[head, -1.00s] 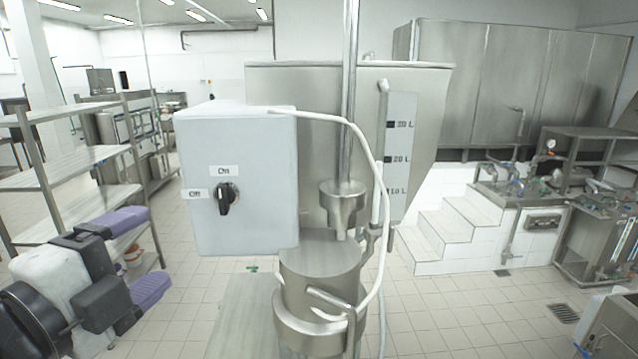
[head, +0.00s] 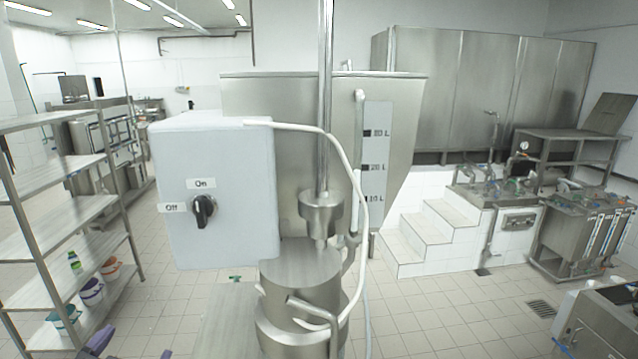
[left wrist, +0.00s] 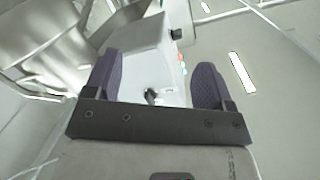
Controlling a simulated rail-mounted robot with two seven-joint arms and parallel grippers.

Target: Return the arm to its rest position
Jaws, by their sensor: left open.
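My left gripper (head: 130,347) shows only by its purple fingertips at the bottom left edge of the head view, apart from the control box. The rest of its arm is out of that view. In the left wrist view its two purple fingers (left wrist: 157,82) are spread wide with nothing gripped between them. The pale control box (head: 222,220) has a black knob (head: 203,211) with its bar roughly upright below the On label; the Off label is to its left. The box also shows beyond the fingers in the left wrist view (left wrist: 145,62). My right gripper is not in view.
The steel filler hopper (head: 280,92) stands behind the box, with its cylinder (head: 300,285) and a white hose (head: 362,190) in front. Shelves (head: 65,170) with small buckets stand at the left. White steps (head: 425,235) and open tiled floor (head: 440,310) are at the right.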

